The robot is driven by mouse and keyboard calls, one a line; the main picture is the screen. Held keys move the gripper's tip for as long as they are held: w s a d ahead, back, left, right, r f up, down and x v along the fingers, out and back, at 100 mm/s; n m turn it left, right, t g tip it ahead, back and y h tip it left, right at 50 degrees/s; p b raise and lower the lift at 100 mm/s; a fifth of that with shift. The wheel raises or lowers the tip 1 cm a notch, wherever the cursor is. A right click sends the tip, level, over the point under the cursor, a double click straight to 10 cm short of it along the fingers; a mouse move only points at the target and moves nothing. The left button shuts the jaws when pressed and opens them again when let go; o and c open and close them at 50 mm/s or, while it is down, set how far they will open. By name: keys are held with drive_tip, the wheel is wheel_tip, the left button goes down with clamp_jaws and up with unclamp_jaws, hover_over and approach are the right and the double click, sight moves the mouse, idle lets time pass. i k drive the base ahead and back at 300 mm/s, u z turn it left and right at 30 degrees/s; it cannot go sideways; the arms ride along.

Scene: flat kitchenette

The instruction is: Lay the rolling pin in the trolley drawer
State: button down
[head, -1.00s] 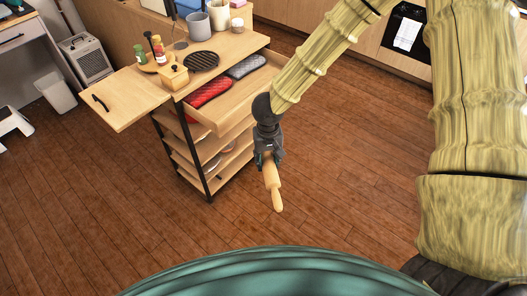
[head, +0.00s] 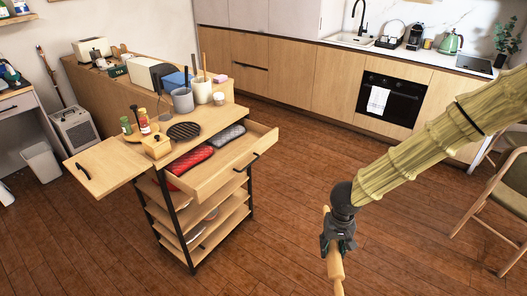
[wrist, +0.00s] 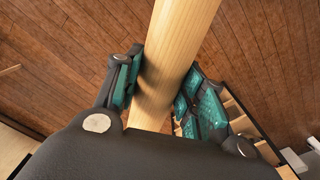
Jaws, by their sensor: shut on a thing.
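My gripper (head: 338,243) is shut on the wooden rolling pin (head: 335,265) and holds it in the air, to the right of the trolley. The pin hangs steeply, its lower end cut by the bottom edge of the head view. In the wrist view the pin (wrist: 178,50) runs between the two teal-padded fingers. The trolley drawer (head: 232,168) is pulled out. It holds a red quilted mitt (head: 190,167) and a grey quilted mitt (head: 227,135). The drawer's front right part looks bare.
The trolley top (head: 215,115) carries a utensil crock (head: 183,100), a black trivet (head: 184,131), bottles and a wooden box (head: 156,147). A side leaf (head: 105,175) sticks out left. Chairs (head: 500,200) stand at the right. The floor between trolley and gripper is clear.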

sight(228, 158)
drive_tip(key=z, duration=1.65)
drive_tip(key=i, duration=1.95)
drive_tip(key=u, duration=3.5)
drive_tip(key=i, duration=0.95)
